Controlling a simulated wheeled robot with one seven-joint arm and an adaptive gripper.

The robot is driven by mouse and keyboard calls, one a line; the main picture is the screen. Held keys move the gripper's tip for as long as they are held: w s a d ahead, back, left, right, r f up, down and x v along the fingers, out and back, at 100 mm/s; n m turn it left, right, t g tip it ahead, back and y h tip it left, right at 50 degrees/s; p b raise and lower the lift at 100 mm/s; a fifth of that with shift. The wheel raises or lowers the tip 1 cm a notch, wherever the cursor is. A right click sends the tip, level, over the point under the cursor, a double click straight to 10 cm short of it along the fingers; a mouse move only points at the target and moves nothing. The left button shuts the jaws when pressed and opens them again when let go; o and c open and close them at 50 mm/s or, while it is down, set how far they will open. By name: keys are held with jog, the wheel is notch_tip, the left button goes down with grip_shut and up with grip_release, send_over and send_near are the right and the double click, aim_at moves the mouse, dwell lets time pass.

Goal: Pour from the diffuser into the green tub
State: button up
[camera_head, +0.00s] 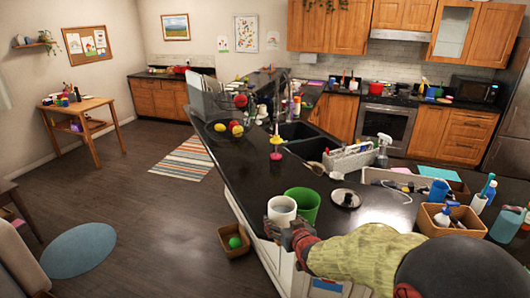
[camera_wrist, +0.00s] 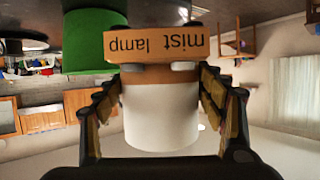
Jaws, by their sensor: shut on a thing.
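The diffuser (camera_head: 281,211), a white cup-like body with a wooden base marked "mist lamp", is held in my gripper (camera_head: 288,236) near the counter's front edge. In the wrist view, which is upside down, the diffuser (camera_wrist: 162,115) sits between the two fingers of my gripper (camera_wrist: 162,92). It looks upright, not tilted. The green tub (camera_head: 306,204) stands on the counter just right of and behind the diffuser in the head view. The green tub (camera_wrist: 88,42) also shows at the left in the wrist view. The contents of both are not visible.
A round lid-like disc (camera_head: 345,199) lies right of the tub. A spray bottle (camera_head: 383,150) and a white rack (camera_head: 350,158) stand behind, near the sink (camera_head: 299,131). A box (camera_head: 234,243) is on the floor below.

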jog(key=w+a+r+p, duration=0.1)
jog(key=w+a+r, duration=0.1)
jog(key=w+r, duration=0.3)
jog(key=w+a+r+p, duration=0.2)
jog(key=w+r, duration=0.3)
jog(key=r, duration=0.7)
jog(key=shift+w+a+p, duration=0.2)
jog(key=shift+a+p, duration=0.1)
